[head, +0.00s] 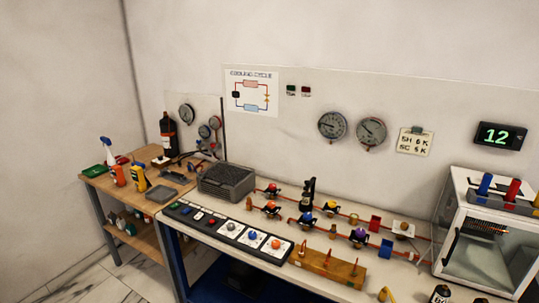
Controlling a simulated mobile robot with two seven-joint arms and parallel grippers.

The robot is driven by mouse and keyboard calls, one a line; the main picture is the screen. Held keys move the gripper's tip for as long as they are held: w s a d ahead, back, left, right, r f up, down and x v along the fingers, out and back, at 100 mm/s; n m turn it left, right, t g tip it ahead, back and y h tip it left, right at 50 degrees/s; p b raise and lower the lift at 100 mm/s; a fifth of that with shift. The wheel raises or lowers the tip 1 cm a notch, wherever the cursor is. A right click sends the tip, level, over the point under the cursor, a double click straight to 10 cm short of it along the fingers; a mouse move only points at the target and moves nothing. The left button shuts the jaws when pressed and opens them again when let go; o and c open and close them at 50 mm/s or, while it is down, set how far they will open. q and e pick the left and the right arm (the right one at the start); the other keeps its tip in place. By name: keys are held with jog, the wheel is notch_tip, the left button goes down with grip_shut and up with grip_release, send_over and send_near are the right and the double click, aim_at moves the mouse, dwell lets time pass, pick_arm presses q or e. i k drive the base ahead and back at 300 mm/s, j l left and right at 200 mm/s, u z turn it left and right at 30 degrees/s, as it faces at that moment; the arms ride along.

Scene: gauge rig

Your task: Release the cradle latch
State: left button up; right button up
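Neither of my grippers shows in the head view. I cannot make out a part that is clearly the cradle latch. A dark bottle (168,133) stands upright at the back of the wooden bench (98,184) on the left; whether a cradle or latch holds it cannot be told at this size. Beside it are small gauges (209,128) with hoses. On the pale bench (203,235), a wooden block (326,267) carries several upright pegs near the front edge.
A control panel (230,232) with knobs lies along the front edge. A grey finned unit (226,182) stands behind it. Pipes with coloured valves (305,220) run across the bench to a glass-fronted cabinet (480,255) at right. Wall gauges (332,125) hang above. Marble floor (95,285) is clear at lower left.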

aim_at(308, 184)
jog(key=i+j+z, duration=0.1)
jog(key=j, duration=0.3)
jog(key=i+j+z, duration=0.15)
jog(key=j, duration=0.25)
jog(key=i+j+z, duration=0.1)
jog(key=i+j, duration=0.15)
jog(key=j, duration=0.2)
jog(key=i+j+z, duration=0.15)
jog(key=j, duration=0.25)
jog(key=i+j+z, duration=0.1)
jog(key=j, duration=0.35)
